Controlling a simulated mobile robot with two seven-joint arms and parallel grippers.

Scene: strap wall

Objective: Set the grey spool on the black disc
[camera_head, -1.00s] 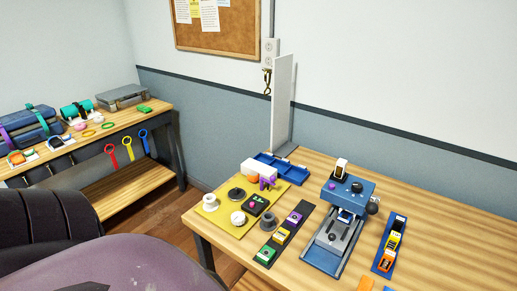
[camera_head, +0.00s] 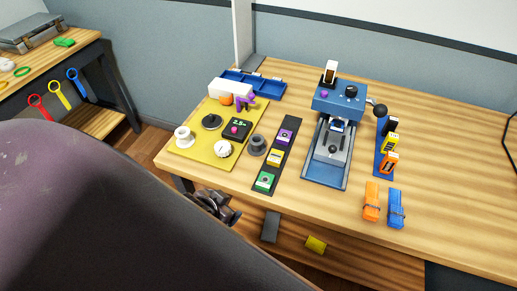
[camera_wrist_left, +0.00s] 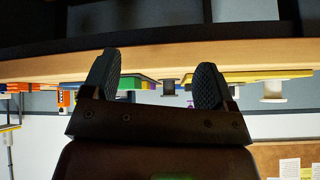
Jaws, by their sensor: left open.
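The grey spool (camera_head: 257,146) stands upright on the wooden table, just right of the yellow board (camera_head: 188,156). The black disc (camera_head: 212,121) lies on that board, behind and left of the spool. My left gripper (camera_head: 228,212) is in front of the table's front edge, lower than the tabletop and partly hidden by my arm. In the left wrist view its fingers (camera_wrist_left: 157,78) are apart with nothing between them. There the picture is upside down, and the grey spool (camera_wrist_left: 169,87) shows beyond the gap between the fingers. My right gripper is not in view.
The board also holds a white spool (camera_head: 183,138), a white dial (camera_head: 223,149) and a black display box (camera_head: 236,129). A dark strip with coloured blocks (camera_head: 274,157) lies right of the grey spool. A blue press (camera_head: 338,100) stands farther right. The table's right part is mostly clear.

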